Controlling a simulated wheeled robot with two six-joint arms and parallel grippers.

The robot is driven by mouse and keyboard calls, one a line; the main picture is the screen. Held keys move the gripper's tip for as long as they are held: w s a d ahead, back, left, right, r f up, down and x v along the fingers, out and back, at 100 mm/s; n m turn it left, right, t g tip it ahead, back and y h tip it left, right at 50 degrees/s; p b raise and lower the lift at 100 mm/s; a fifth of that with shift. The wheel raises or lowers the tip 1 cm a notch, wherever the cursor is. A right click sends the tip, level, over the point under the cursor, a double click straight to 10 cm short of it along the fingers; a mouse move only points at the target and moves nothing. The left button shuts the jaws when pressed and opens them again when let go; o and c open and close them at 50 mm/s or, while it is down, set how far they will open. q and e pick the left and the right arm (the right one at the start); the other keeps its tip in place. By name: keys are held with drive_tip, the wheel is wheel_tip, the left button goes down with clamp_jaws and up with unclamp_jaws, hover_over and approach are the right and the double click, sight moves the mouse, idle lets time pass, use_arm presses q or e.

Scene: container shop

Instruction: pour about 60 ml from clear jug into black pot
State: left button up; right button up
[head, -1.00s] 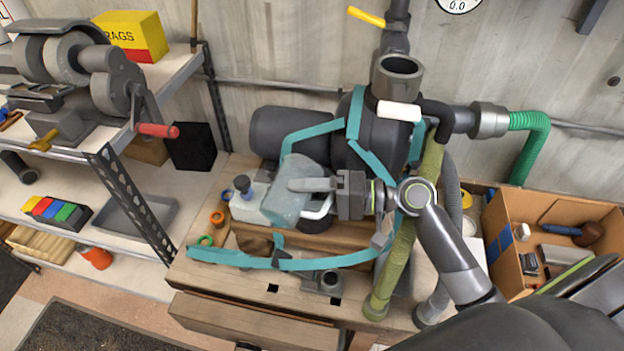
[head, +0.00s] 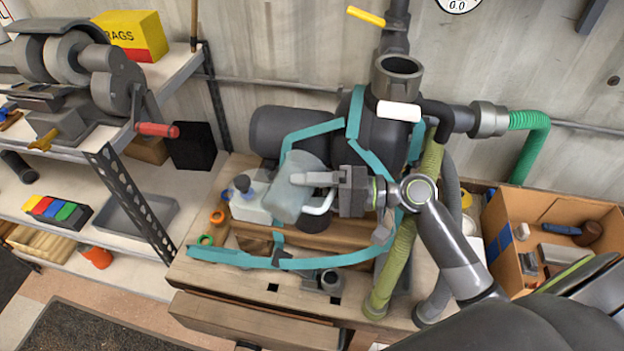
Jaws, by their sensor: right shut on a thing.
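My right gripper (head: 330,180) reaches in from the right and is shut on the clear jug (head: 288,200), near its upper part. The jug is held above the bench, slightly tilted. Its pale handle (head: 322,206) shows on the right side. I cannot make out the liquid level or any stream. A dark rounded thing, probably the black pot (head: 342,218), shows partly behind and below the jug and gripper. Its opening is hidden. My left gripper is not in view.
A white container with a dark cap (head: 248,205) stands just left of the jug. Teal strap (head: 325,260) crosses the wooden bench (head: 225,275). A big dark pump (head: 375,135) and a green hose (head: 390,270) crowd the back and right. A cardboard box (head: 510,240) stands at right.

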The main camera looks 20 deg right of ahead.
drive_tip(key=shift+w+d+f+m, duration=0.1)
drive_tip(key=shift+f+m, duration=0.05)
drive_tip(key=shift+m, duration=0.35)
idle(1.2)
